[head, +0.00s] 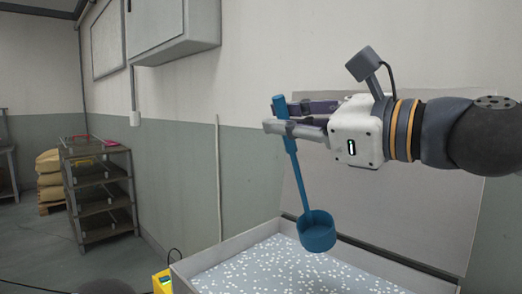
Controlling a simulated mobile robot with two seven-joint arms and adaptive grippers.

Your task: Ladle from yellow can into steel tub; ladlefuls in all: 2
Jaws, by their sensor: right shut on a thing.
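My right gripper (295,118) comes in from the right and is shut on the handle of a blue ladle (297,170). The ladle hangs down with its handle leaning, and its cup (318,240) is over the grey steel tub (226,241). The cup looks blue inside; I cannot tell if it holds any liquid. The tub is filled with a pale grey surface dotted with white specks, and a panel stands up behind it. A yellow object (162,282) at the tub's left is cut by the frame edge; I cannot tell whether it is the yellow can. My left gripper is not in view.
A dark shelf rack (101,190) stands at the left, with yellow sacks (48,175) on a pallet behind it. A grey wall cabinet (170,28) hangs above. The floor between rack and tub is clear.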

